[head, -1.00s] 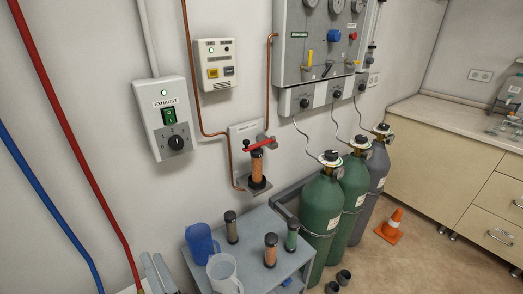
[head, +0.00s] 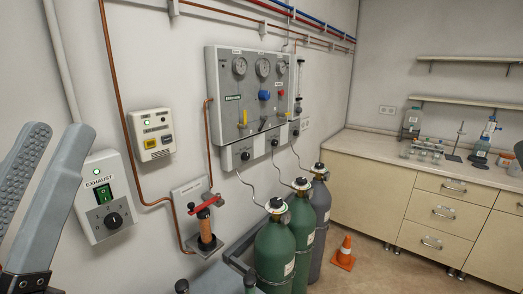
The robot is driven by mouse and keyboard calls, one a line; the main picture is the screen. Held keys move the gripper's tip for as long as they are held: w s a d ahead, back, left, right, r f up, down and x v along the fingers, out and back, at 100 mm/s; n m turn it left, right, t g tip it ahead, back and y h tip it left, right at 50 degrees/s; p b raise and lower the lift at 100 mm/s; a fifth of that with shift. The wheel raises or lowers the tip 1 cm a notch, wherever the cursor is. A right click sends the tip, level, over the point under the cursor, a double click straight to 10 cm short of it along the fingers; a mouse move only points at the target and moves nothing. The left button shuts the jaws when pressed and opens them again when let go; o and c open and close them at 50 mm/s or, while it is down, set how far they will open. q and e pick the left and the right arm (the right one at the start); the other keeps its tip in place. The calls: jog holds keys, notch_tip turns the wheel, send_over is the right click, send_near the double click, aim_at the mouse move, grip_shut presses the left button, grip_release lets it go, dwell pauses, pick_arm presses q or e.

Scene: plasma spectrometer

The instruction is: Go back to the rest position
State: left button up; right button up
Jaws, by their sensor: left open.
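My left gripper (head: 48,175) is at the left edge of the head view, its two grey fingers pointing up. The fingers are apart and nothing shows between them. It appears in front of the wall, just left of the exhaust switch box (head: 104,198), and partly overlaps that box in the picture. I cannot tell how far it is from the wall. My right gripper is not in view.
A gas panel (head: 255,85) with gauges hangs on the wall. Below it stand green cylinders (head: 274,250) and a grey one (head: 319,215). A red-handled filter holder (head: 205,225) is left of them. An orange cone (head: 344,252) stands on open floor before the counter (head: 380,147).

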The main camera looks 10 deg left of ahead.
pick_arm(q)
notch_tip(320, 180, up, 38)
jog(key=p, duration=3.4)
jog(key=shift+f+h, duration=0.25)
jog(key=shift+h, duration=0.05)
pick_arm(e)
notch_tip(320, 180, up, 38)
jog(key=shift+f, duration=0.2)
